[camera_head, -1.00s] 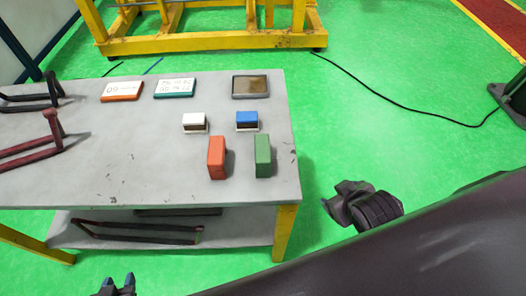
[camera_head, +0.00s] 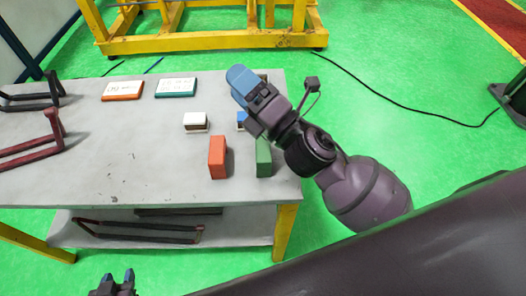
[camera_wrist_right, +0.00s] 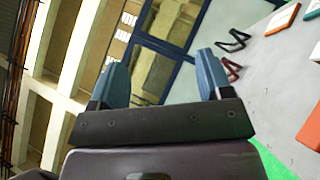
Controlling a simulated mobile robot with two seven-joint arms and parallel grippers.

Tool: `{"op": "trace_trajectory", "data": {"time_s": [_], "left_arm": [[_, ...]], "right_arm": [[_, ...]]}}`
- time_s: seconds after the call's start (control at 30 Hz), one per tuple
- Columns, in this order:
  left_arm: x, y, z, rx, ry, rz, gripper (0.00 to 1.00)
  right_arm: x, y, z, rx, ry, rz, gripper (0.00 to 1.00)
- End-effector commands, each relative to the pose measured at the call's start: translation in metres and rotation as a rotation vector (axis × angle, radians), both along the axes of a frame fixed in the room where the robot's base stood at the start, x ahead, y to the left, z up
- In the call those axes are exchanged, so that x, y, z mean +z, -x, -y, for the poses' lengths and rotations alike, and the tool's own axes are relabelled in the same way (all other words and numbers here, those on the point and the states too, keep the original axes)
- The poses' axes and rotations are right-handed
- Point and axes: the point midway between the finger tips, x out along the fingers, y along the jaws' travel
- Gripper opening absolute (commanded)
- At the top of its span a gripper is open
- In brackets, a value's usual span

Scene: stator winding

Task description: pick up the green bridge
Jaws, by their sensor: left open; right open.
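The green bridge (camera_head: 264,157) stands upright on the grey table (camera_head: 90,165), near its right edge. My right arm passes over its top and hides part of it. My right gripper (camera_head: 240,78) is open and empty, raised above the table beyond the green bridge, in front of the dark tray. In the right wrist view its two blue fingers (camera_wrist_right: 160,75) are spread with nothing between them, and the green bridge is not seen there. My left gripper (camera_head: 116,278) is at the bottom edge of the head view, open and empty, away from the table.
An orange-red block (camera_head: 217,157) stands just left of the green bridge. A white block (camera_head: 196,121) and a partly hidden blue block (camera_head: 241,118) sit behind. Orange (camera_head: 122,91) and teal (camera_head: 176,87) panels lie at the back.

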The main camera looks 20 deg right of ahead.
Motion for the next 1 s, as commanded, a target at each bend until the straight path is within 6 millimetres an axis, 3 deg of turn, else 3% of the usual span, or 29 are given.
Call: {"op": "trace_trajectory", "data": {"time_s": [0.1,0.23,0.33,0.47,0.57,0.73,0.83,0.97,1.0], "left_arm": [[0.000,0.000,0.000,0.001,0.001,-0.001,0.43],[-0.001,0.001,0.000,0.001,0.001,-0.002,0.43],[-0.001,0.003,0.000,0.002,0.001,-0.005,0.43],[-0.002,0.005,0.000,0.003,0.002,-0.008,0.43],[-0.002,0.005,0.000,0.003,0.002,-0.010,0.43],[-0.002,0.005,0.000,0.003,0.002,-0.009,0.43],[-0.002,0.005,0.000,0.003,0.002,-0.008,0.43],[-0.001,0.003,0.000,0.003,0.002,-0.006,0.43],[-0.001,0.003,0.000,0.003,0.002,-0.005,0.43]], "right_arm": [[0.013,0.014,-0.045,0.154,0.266,0.284,0.72],[0.006,0.035,-0.084,0.318,0.553,0.594,0.72],[-0.011,0.050,-0.104,0.451,0.770,0.830,0.72],[-0.046,0.060,-0.113,0.635,1.050,1.125,0.72],[-0.076,0.060,-0.105,0.795,1.260,1.338,0.72],[-0.121,0.039,-0.064,1.116,1.602,1.646,0.72],[-0.134,0.018,-0.031,1.323,1.778,1.766,0.72],[-0.138,-0.007,0.011,1.574,1.943,1.841,0.72],[-0.137,-0.013,0.021,-1.612,-1.948,-1.823,0.72]]}}
